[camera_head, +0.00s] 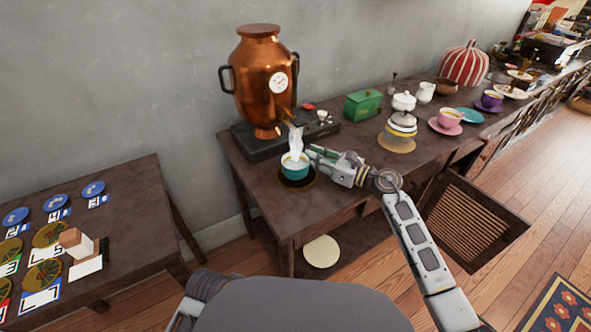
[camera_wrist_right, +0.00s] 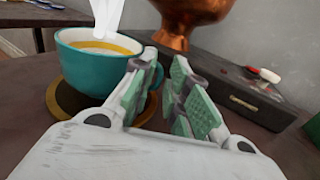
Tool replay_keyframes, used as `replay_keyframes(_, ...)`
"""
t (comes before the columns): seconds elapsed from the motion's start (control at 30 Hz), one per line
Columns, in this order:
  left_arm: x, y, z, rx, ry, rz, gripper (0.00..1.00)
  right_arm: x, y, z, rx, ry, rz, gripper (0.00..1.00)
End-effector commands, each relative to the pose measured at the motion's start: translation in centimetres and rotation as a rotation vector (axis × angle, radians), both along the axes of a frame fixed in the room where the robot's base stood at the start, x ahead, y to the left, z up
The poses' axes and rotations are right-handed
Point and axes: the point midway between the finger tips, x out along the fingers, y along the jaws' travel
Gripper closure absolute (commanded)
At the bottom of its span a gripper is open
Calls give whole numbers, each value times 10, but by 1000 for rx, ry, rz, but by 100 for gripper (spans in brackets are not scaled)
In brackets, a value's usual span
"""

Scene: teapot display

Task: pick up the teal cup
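The teal cup (camera_head: 295,170) stands upright on a dark, gold-rimmed saucer (camera_head: 311,182) near the left end of the wooden table. It holds an amber liquid, and a white plume rises from it. In the right wrist view the cup (camera_wrist_right: 98,72) fills the upper left, with its handle on the right side, partly hidden by a finger. My right gripper (camera_head: 314,154) is at the cup's right side; in the wrist view its fingers (camera_wrist_right: 165,62) are apart, with a gap at the handle. I cannot tell whether they touch it. My left gripper is not in view.
A copper urn (camera_head: 262,82) on a dark base (camera_head: 257,142) stands just behind the cup. A green box (camera_head: 362,104), a stacked white-and-yellow pot (camera_head: 400,128) and a pink cup (camera_head: 450,117) stand farther right. A lower table (camera_head: 130,190) with discs is at left.

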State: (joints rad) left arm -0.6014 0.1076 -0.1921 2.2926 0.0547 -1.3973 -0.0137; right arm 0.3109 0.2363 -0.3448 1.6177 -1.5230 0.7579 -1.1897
Motion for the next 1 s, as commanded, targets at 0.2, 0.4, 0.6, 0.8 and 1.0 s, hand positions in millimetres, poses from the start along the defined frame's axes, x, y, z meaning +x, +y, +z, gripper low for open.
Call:
replay_keyframes(0.2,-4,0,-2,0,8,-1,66,2,3,0,-1,0,-1,83)
replay_keyframes(0.4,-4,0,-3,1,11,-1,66,2,3,0,-1,0,0,83)
replay_keyframes(0.6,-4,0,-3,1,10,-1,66,2,3,0,-1,0,0,90)
replay_keyframes(0.8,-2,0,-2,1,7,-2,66,2,3,0,-1,0,0,100)
replay_keyframes(1.0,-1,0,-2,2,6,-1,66,2,3,1,0,-1,0,100)
